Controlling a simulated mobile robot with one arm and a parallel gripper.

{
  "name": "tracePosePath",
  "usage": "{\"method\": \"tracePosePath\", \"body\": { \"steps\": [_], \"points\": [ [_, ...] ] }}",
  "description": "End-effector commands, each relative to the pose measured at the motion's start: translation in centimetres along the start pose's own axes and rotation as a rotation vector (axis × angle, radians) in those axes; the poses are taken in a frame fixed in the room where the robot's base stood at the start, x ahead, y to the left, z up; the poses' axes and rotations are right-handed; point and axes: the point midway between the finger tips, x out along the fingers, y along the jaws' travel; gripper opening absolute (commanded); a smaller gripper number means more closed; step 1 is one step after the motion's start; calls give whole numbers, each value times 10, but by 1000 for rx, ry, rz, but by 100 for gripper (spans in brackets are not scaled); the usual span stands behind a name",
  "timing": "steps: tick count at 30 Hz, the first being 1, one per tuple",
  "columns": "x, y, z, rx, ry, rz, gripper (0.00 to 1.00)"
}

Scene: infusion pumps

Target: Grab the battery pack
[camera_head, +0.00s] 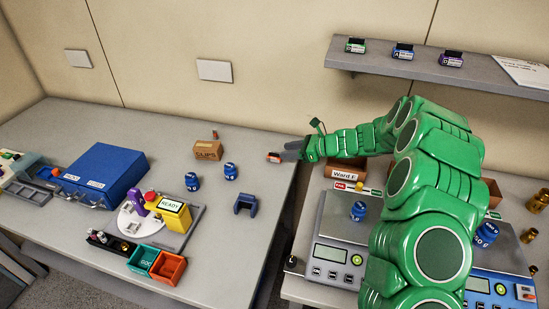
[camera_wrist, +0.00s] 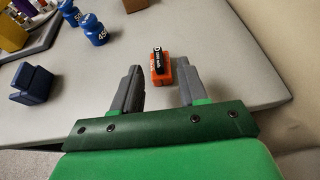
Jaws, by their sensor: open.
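A small orange block with a black top strip bearing white lettering lies on the grey table near its right edge; it looks like the battery pack (camera_wrist: 161,72). It also shows in the head view (camera_head: 272,157), just left of my gripper. My gripper (camera_head: 288,152) reaches in from the right, low over the table. In the wrist view my gripper (camera_wrist: 159,76) is open, with one grey finger on each side of the block and gaps on both sides. The block sits at and slightly beyond the fingertips. Its lettering is too small to read surely.
A dark blue clip-like part (camera_head: 246,204), two blue weights (camera_head: 230,171) and a brown CLIPS box (camera_head: 207,150) stand nearby. A yellow READY device (camera_head: 173,215) and blue case (camera_head: 103,176) are farther left. Scales (camera_head: 336,230) stand on the right bench, under my arm.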

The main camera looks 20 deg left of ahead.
Motion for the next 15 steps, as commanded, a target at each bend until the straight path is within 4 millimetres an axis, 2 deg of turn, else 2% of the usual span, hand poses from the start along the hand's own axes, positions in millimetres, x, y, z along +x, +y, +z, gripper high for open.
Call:
{"method": "tracePosePath", "body": {
  "steps": [7, 15],
  "points": [
    [32, 3, 0, -2, -1, 2, 43],
    [36, 3, 0, -2, -1, 1, 43]
  ]
}}
